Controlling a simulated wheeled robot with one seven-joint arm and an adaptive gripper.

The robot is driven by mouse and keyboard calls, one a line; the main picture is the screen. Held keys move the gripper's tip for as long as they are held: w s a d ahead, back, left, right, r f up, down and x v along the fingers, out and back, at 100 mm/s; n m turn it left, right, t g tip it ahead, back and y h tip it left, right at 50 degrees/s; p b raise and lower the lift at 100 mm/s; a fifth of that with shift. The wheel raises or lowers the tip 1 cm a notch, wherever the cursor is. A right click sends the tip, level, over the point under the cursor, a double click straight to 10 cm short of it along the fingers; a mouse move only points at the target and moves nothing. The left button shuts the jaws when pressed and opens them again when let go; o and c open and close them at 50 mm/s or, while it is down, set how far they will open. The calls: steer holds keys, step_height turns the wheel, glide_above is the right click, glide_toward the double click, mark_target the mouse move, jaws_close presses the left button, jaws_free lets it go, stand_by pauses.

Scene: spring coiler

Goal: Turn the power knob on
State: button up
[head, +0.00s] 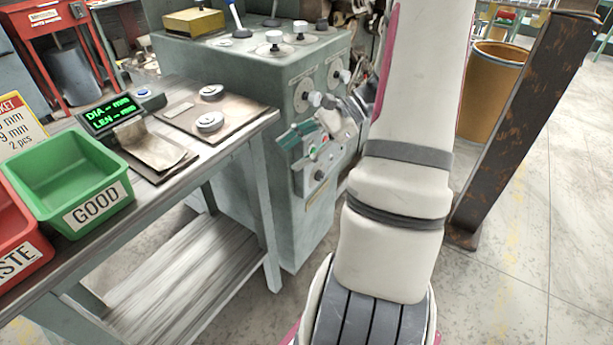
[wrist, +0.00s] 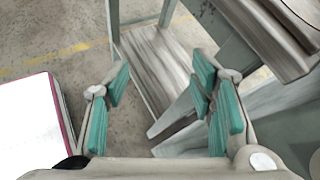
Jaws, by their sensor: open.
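The green-grey coiler machine (head: 235,95) has a small control panel (head: 307,185) on its front. On the panel is a dark round knob (head: 320,175) with a light mark, low down; I cannot read its label or be sure of its setting. My gripper (head: 298,136) has teal finger pads and is at the upper part of this panel, partly covering it. In the wrist view my gripper (wrist: 160,95) is open, with nothing between the fingers. The knob cannot be made out in the wrist view. I cannot tell whether the fingers touch the panel.
Left of the machine is a workbench (head: 255,124) with a green GOOD bin (head: 75,170), a red waste bin (head: 15,235) and a display (head: 108,113). Large dials (head: 305,95) project from the machine above my gripper. A rusty post (head: 520,120) and barrel (head: 492,90) stand right.

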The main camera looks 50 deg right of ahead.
steer(key=s+d+f+m+t+h+b, duration=0.1)
steer(key=s+d+f+m+t+b, duration=0.2)
steer(key=d+f+m+t, duration=0.55)
steer(key=m+t+h+b, duration=0.3)
steer(key=m+h+b, duration=0.1)
steer(key=m+h, duration=0.2)
glide_toward(326, 178)
steer(key=w+b, duration=0.1)
steer(key=w, duration=0.2)
steer(key=w+a, duration=0.1)
steer(key=w, duration=0.2)
steer(key=w+b, duration=0.1)
steer(key=w, duration=0.2)
steer(key=shift+w+a+r+b, duration=0.15)
steer(key=shift+w+a+b, duration=0.1)
steer(key=shift+a+b, duration=0.05)
steer(key=c, duration=1.2)
